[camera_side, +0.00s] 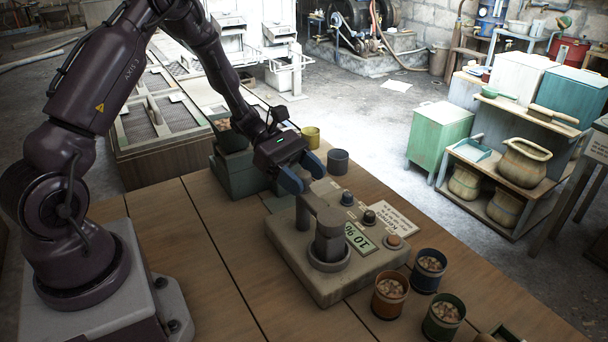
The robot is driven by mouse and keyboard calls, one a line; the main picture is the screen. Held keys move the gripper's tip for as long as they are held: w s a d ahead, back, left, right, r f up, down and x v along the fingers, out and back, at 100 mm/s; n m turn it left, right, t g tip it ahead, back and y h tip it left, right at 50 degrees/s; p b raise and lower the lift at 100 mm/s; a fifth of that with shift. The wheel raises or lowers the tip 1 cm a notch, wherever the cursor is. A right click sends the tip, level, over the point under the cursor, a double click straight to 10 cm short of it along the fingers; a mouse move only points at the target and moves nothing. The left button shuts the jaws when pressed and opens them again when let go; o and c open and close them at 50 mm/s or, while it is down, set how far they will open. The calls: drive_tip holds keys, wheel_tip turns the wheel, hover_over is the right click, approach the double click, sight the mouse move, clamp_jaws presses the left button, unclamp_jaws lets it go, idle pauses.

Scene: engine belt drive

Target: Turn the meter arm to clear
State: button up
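The meter (300,270) is a grey-brown block standing on the wooden table. A thick round post (329,241) rises from a ring on its near part. The meter arm (312,203) appears to be the bar running from this post's top toward the back left, with an upright part (303,216) at its far end. My gripper (303,180) is above that far end, its two blue fingers apart. I cannot tell whether the fingers touch the arm or straddle it. A pale green number plate (360,238) lies right of the post.
Knobs or buttons (369,217) line the meter's right side beside a white printed card (392,217). Filled cups, brown (388,306), blue (427,281) and green (441,327), stand at the front right. A green box (240,177) and grey cup (338,161) stand behind. The table's left part is clear.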

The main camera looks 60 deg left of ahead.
clamp_jaws()
drive_tip(key=shift+m+g, duration=0.4)
drive_tip(key=shift+g, duration=0.1)
drive_tip(key=m+g, duration=0.3)
drive_tip(key=shift+a+h, duration=0.1)
drive_tip(key=shift+h, duration=0.2)
drive_tip(key=m+g, duration=0.3)
drive_tip(key=g, duration=0.1)
drive_tip(key=shift+m+g+y, duration=0.3)
drive_tip(key=shift+y, duration=0.1)
drive_tip(key=m+g+y, duration=0.2)
drive_tip(key=m+g, duration=0.2)
drive_tip(key=shift+s, duration=0.1)
drive_tip(key=shift+m+g+y, duration=1.4)
drive_tip(key=shift+m+y, duration=0.2)
drive_tip(key=shift+m, duration=0.1)
drive_tip(key=shift+a, duration=0.1)
